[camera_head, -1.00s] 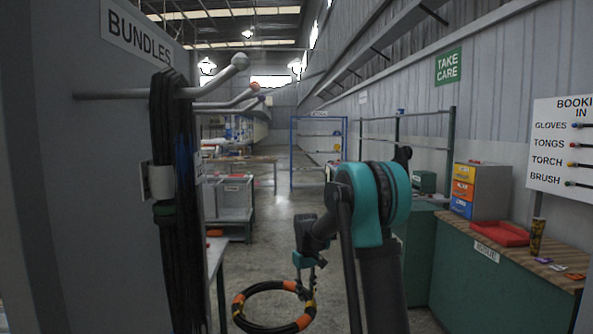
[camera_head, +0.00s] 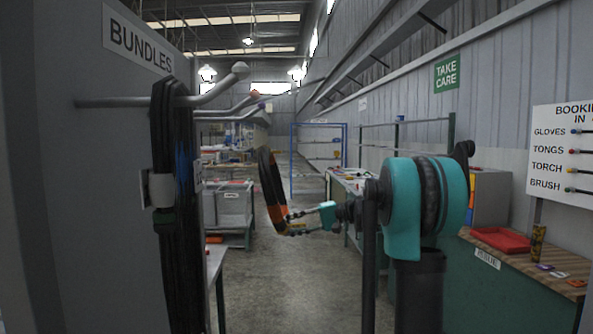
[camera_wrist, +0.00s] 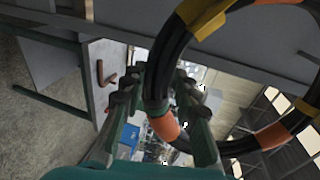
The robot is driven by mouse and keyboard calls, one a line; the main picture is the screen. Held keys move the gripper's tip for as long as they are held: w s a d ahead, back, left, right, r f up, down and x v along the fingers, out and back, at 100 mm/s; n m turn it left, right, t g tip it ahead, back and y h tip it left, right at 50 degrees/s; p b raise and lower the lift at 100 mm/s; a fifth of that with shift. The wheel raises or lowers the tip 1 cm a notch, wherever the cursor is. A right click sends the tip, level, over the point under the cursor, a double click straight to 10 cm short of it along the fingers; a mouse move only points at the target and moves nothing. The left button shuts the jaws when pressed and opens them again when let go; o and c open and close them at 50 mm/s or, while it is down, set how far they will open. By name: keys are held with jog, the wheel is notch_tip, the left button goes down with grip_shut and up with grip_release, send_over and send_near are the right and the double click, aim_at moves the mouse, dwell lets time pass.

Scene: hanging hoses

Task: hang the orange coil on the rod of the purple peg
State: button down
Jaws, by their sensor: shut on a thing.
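The orange coil (camera_head: 270,182) is a black hose ring with orange and yellow bands. It hangs in the air, nearly edge-on in the head view, and fills the upper right of the wrist view (camera_wrist: 172,50). My gripper (camera_head: 289,221) is shut on its lower part; the fingers (camera_wrist: 160,98) lie on both sides of the hose. Angled rods stick out from the left wall. The nearest has a grey ball end (camera_head: 240,70), one behind has an orange end (camera_head: 255,95). Further rods are partly hidden behind these. I cannot make out a purple one.
A dark hose bundle (camera_head: 175,230) hangs on the nearest rod, left of the coil, under the BUNDLES sign (camera_head: 140,40). A table (camera_head: 215,262) with crates behind it stands below the rods. The aisle floor is clear. A counter (camera_head: 500,285) stands right.

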jog(key=s+d+r+y, duration=0.1)
jog(key=s+r, duration=0.1)
jog(key=r, duration=0.7)
jog(key=s+r+y, duration=0.1)
jog(key=s+r, duration=0.2)
jog(key=r, duration=0.7)
jog(key=a+f, duration=0.3)
jog(key=a, duration=0.5)
jog(key=w+a+f, duration=0.1)
jog(key=a+f, duration=0.1)
jog(key=a, duration=0.6)
jog(key=shift+a+f+n+g, duration=0.35)
jog(key=shift+f+n+g, duration=0.05)
dwell(0.4)
jog(key=c, duration=1.1)
grip_release()
jog(key=shift+o, duration=0.2)
jog(key=shift+f, duration=0.1)
jog(key=shift+d, duration=0.15)
